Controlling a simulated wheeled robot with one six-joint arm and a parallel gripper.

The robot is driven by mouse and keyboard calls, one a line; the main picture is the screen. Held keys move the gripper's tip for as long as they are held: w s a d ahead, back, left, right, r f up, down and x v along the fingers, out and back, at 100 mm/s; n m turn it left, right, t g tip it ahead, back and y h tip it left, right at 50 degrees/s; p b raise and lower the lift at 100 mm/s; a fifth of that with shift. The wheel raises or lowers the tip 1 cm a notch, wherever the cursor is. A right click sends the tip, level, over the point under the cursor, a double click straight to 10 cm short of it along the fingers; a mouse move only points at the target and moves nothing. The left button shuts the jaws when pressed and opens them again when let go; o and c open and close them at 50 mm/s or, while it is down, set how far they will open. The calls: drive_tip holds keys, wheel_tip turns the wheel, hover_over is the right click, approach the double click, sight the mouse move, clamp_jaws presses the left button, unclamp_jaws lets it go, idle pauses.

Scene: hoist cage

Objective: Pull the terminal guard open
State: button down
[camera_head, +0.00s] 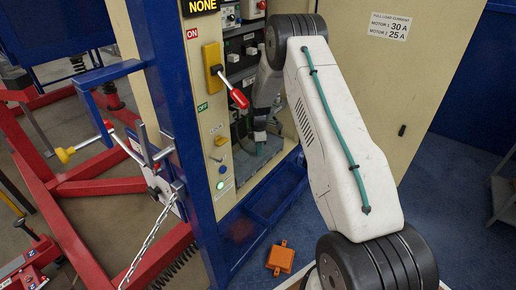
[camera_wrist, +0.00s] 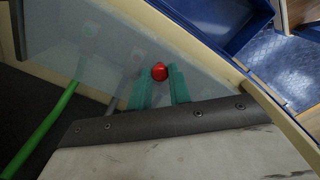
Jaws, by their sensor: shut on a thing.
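The terminal guard (camera_wrist: 125,45) is a see-through, greyish panel that fills the upper part of the wrist view. It also shows in the head view as a pale grey surface (camera_head: 266,178) low inside the open cabinet. A red knob (camera_wrist: 160,72) sits on the guard. My gripper (camera_wrist: 160,84) has its two teal fingers on either side of the knob and is shut on it. In the head view my gripper (camera_head: 260,147) reaches into the cabinet, and the knob is hidden there.
A green cable (camera_wrist: 42,135) runs beside and behind the guard. The cabinet frame carries a red-handled yellow switch (camera_head: 213,66) and buttons. The open cream door (camera_head: 395,85) stands right of my arm. An orange box (camera_head: 281,258) lies on the floor. Red rails (camera_head: 85,230) are at left.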

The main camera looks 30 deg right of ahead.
drive_tip(key=s+d, duration=0.4)
drive_tip(key=s, duration=0.6)
drive_tip(key=shift+s, duration=0.3)
drive_tip(key=c, duration=1.3)
unclamp_jaws()
wheel_tip(320, 180, up, 8)
drive_tip(key=shift+f, duration=0.1)
